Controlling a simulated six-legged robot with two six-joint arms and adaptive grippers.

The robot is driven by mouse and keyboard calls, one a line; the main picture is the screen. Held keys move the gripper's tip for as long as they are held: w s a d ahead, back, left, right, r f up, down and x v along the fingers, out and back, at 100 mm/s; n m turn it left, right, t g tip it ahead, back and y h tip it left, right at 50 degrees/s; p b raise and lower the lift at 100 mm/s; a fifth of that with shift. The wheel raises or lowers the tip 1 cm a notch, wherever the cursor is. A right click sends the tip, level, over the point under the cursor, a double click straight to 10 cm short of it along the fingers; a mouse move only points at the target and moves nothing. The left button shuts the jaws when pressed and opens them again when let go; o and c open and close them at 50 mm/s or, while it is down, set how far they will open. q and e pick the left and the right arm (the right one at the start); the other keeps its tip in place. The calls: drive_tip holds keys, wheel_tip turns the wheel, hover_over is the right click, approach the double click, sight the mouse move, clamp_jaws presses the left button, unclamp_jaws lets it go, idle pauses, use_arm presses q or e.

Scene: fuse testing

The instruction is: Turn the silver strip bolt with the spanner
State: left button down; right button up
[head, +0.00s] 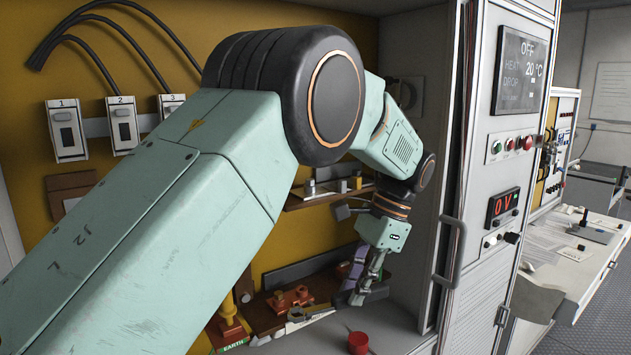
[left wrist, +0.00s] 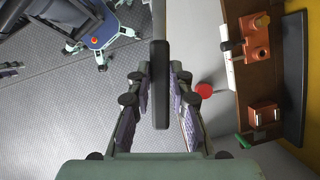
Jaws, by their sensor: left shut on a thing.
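My left gripper (head: 362,284) points down above the grey bench inside the cabinet, to the right of the orange terminal (head: 291,299). In the left wrist view its fingers (left wrist: 161,85) are closed on both sides of a long dark bar, which looks like the spanner (left wrist: 160,62) seen edge-on. In the head view the spanner is hard to tell from the fingers. A pale strip, likely the silver strip (left wrist: 229,70), lies beside the orange terminal, left of it in the wrist view and apart from the gripper. Its bolt cannot be made out clearly. My right gripper is not shown.
The EARTH block (head: 230,330) is at the left. A small shelf (head: 325,194) with several parts is on the yellow back wall. The open cabinet door's handle (head: 450,252) is to the right.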

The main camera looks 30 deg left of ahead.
use_arm(q)
drive_tip(key=shift+w+a+r+m+t+p, duration=1.15)
drive_tip(key=shift+a+r+m, duration=0.8)
drive_tip(key=shift+r+m, duration=1.8)
drive_tip(key=shift+w+a+r+m+t+p, duration=1.1)
drive_tip(key=shift+a+r+m, duration=0.9)
drive_tip(key=shift+r+m, duration=1.75)
drive_tip(key=shift+w+a+r+m+t+p, duration=1.15)
drive_tip(key=shift+a+r+m, duration=0.8)
drive_tip(key=shift+r+m, duration=1.8)
drive_tip(key=shift+n, duration=0.65)
drive_tip(key=shift+s+a+f+b, duration=0.15)
drive_tip(key=shift+f+b, duration=0.35)
drive_tip(key=shift+f, duration=0.65)
drive_tip(key=shift+s+a+f+b, duration=0.1)
drive_tip(key=shift+f+b, duration=0.4)
drive_tip(key=shift+f, duration=0.65)
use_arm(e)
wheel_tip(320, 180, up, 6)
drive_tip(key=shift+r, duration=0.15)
